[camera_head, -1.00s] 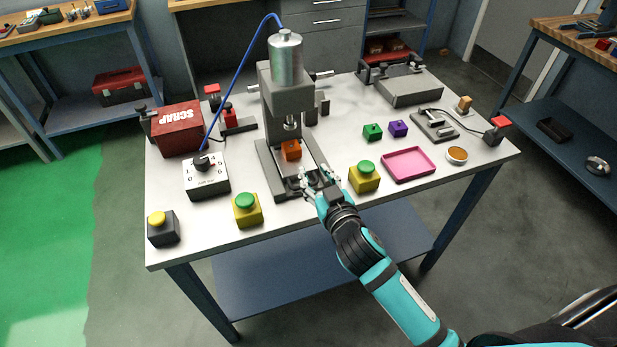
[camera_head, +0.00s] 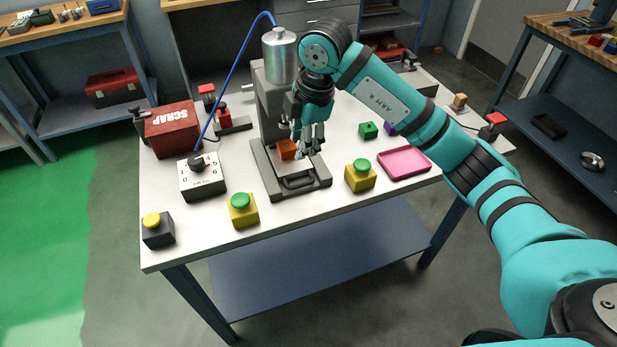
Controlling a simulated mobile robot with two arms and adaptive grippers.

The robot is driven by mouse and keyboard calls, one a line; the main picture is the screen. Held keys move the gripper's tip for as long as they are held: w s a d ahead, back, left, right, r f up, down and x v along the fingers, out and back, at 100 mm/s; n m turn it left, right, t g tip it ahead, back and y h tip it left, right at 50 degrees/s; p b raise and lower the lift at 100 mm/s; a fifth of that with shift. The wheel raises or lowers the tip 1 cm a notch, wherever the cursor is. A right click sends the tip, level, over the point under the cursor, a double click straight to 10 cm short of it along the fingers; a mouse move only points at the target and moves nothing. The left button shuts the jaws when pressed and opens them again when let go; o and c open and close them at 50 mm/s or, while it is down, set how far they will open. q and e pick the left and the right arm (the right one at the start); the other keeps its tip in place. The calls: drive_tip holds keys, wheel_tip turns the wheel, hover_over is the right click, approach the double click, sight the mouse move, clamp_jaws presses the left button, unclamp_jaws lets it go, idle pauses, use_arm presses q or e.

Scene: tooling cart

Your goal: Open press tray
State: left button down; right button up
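The press (camera_head: 275,97) stands in the middle of the cart top with a silver cylinder on top. Its low tray (camera_head: 307,174) lies in the base and has a dark handle (camera_head: 298,182) at the front. An orange block (camera_head: 287,149) sits on the tray, partly covered by my fingers. My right gripper (camera_head: 307,153) points down in front of the press column, above the tray and just right of the block. Its fingers look apart, with nothing seen between them. It is clear of the handle. My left gripper is out of view.
Green-topped yellow buttons (camera_head: 242,210) (camera_head: 360,175) flank the press front. A pressure box (camera_head: 202,177) and red scrap bin (camera_head: 172,130) stand left. A pink tray (camera_head: 404,162) and green block (camera_head: 368,130) lie right. My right arm crosses over the cart's right side.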

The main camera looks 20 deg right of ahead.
drive_tip(key=d+m+h, duration=0.1)
drive_tip(key=d, duration=0.1)
drive_tip(key=p, duration=0.3)
approach(308, 182)
drive_tip(key=f, duration=0.2)
drive_tip(key=w+f, duration=0.1)
drive_tip(key=f, duration=0.5)
drive_tip(key=shift+w+a, duration=0.15)
drive_tip(key=shift+w, duration=0.1)
drive_tip(key=shift+c, duration=0.2)
clamp_jaws()
